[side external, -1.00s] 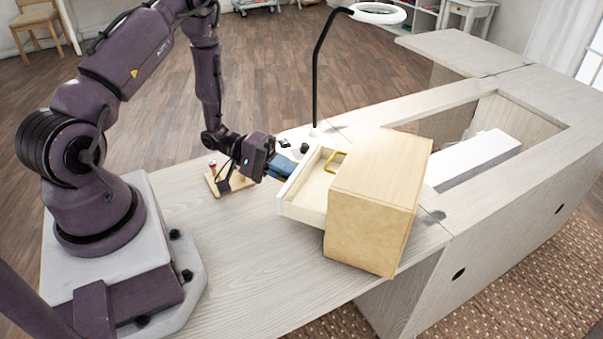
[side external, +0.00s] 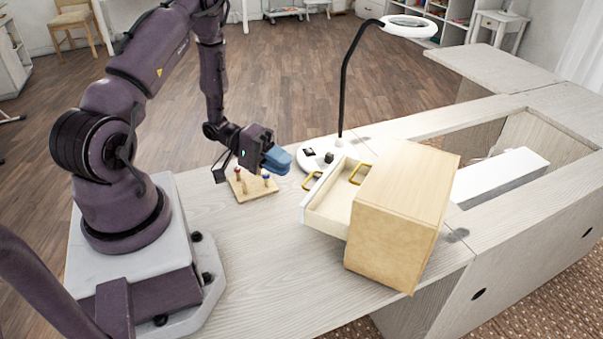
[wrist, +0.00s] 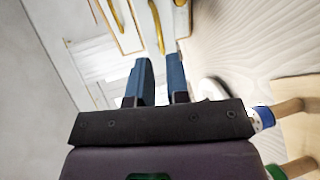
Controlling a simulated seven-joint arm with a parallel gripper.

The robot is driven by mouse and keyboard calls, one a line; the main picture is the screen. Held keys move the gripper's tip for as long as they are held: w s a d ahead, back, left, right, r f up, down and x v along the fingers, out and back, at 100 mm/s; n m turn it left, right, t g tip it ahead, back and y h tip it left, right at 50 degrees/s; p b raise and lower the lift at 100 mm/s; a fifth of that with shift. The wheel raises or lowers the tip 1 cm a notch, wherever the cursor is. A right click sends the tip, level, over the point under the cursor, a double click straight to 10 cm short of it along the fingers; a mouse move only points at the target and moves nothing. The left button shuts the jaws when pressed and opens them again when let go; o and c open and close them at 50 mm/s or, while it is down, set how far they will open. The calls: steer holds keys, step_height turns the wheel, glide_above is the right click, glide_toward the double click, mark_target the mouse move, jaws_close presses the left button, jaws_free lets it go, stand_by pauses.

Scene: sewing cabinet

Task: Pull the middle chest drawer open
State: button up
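The small wooden chest (side external: 400,215) stands on the table with its front facing my arm. One drawer (side external: 320,205) with a white front is pulled out, and its brass handle (side external: 312,181) is uncovered. A second brass handle (side external: 360,174) shows on the chest front above that open drawer, so the open drawer is not the top one. Lower drawers are hidden in the side view. My gripper (side external: 279,160) has blue fingers and is in front of the drawer, apart from its handle. In the wrist view the fingers (wrist: 160,80) are spread with nothing between them, and brass handles (wrist: 157,28) show beyond.
A wooden peg board (side external: 252,187) with coloured pegs sits just below my gripper. A ring lamp (side external: 345,85) stands on a white base (side external: 318,158) behind the drawer. The table front (side external: 270,270) is clear. A recess with a white block (side external: 500,178) is at right.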

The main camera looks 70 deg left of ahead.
steer(key=v, duration=0.6)
steer(key=shift+d, duration=0.1)
steer(key=s+d+r+m+g+y, duration=0.2)
steer(key=d+r+y, duration=0.4)
steer(key=r, duration=0.6)
steer(key=s+d+r+m+g+y, duration=0.1)
steer(key=s+d+r+m+y, duration=0.2)
steer(key=d+r, duration=0.7)
step_height(320, 180, up, 3)
steer(key=m+y, duration=0.2)
steer(key=y, duration=0.1)
steer(key=shift+s+d+r+g, duration=0.2)
steer(key=shift+s+d+g, duration=0.2)
